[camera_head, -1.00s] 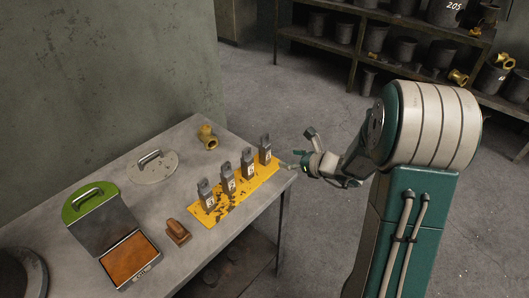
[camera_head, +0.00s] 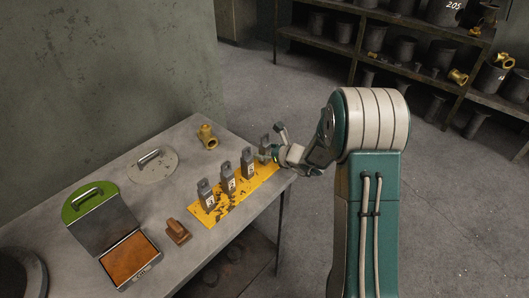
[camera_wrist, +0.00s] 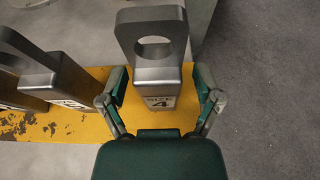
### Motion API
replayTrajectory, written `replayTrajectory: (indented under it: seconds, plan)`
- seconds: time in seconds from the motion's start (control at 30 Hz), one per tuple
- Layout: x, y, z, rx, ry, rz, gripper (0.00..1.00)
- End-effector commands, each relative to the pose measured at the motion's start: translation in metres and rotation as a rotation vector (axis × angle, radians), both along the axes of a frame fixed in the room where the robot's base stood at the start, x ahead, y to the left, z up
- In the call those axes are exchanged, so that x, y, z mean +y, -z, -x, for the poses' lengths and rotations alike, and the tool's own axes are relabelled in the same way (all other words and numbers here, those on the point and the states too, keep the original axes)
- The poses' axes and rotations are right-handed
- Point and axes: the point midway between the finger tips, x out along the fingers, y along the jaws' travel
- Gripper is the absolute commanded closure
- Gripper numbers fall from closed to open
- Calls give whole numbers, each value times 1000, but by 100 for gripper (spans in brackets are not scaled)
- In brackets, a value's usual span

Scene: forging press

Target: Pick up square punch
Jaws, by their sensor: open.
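Several grey metal punches with ring-shaped tops stand in a row on a yellow, worn plate (camera_head: 238,197) on the table. My gripper (camera_head: 272,153) is at the right end of the row, beside the farthest punch (camera_head: 264,147). In the wrist view, that punch (camera_wrist: 155,60) bears a label reading "SIZE 4". The open fingers of my gripper (camera_wrist: 160,88) stand on either side of its lower body, with no clear contact. The other punches (camera_head: 248,163), (camera_head: 227,179) and (camera_head: 206,196) stand to the left. I cannot tell from their shapes which is square.
Shelves with dark pots (camera_head: 405,50) stand behind. Floor right of the table is clear.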

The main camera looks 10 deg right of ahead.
Motion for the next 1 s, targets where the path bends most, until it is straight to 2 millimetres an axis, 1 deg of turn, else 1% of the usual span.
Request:
replayTrajectory:
  seconds: [0.07, 0.1, 0.17, 0.2, 0.27, 0.3, 0.67, 0.77, 0.9, 1.0]
  plan:
    - [0, 0, 0, 0, 0, 0, 17]
    - [0, 0, 0, 0, 0, 0, 26]
    - [0, 0, 0, -1, 0, 1, 53]
    - [0, 0, 0, -1, 0, 1, 71]
    - [0, 0, 0, -1, 0, 1, 97]
    - [0, 0, 0, -1, 0, 1, 100]
    - [0, -3, 0, -4, -1, 0, 100]
    - [0, -13, 0, -7, -2, 2, 100]
    - [0, -38, 1, -9, -2, 3, 100]
    - [1, -54, 17, -8, 0, 1, 100]
